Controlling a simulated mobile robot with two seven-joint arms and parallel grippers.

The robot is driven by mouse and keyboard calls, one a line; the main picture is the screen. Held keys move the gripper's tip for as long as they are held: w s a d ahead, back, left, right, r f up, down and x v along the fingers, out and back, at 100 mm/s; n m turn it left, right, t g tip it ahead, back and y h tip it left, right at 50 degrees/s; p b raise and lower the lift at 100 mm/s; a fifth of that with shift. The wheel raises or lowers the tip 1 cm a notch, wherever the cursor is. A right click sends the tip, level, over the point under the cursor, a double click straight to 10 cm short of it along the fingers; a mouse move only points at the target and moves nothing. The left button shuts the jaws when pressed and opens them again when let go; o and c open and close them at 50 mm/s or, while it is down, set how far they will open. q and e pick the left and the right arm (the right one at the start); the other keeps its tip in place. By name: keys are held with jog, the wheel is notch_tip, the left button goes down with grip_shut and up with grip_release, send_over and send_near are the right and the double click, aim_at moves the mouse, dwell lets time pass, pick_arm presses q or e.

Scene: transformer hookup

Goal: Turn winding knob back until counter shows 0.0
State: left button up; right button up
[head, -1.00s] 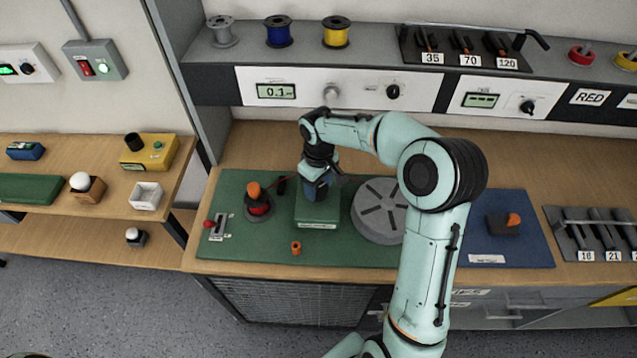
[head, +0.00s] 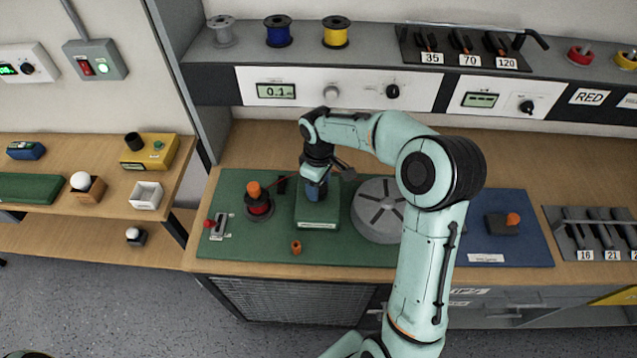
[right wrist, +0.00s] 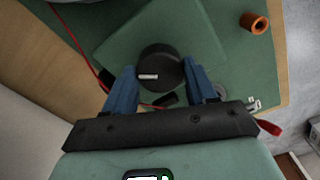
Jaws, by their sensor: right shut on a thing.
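The winding knob (right wrist: 158,62) is a round black knob with a white mark, on top of a green box (head: 318,217). In the right wrist view, the two blue fingers of my right gripper (right wrist: 162,75) stand on either side of it. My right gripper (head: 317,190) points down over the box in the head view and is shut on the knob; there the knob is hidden. The counter display (head: 276,91) on the white panel reads 0.1. My left gripper is not in view.
On the green mat, a red spool with an orange top (head: 258,202) stands left of the box, and a grey slotted disc (head: 378,222) stands close to its right. A small orange cylinder (head: 296,247) stands in front. A red wire (right wrist: 78,45) runs beside the box.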

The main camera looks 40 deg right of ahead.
jog(key=o, duration=1.1)
jog(key=shift+c, duration=0.2)
jog(key=shift+r, duration=0.1)
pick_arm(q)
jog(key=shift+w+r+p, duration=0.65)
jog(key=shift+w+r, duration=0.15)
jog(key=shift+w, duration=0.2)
pick_arm(e)
notch_tip(320, 180, up, 13)
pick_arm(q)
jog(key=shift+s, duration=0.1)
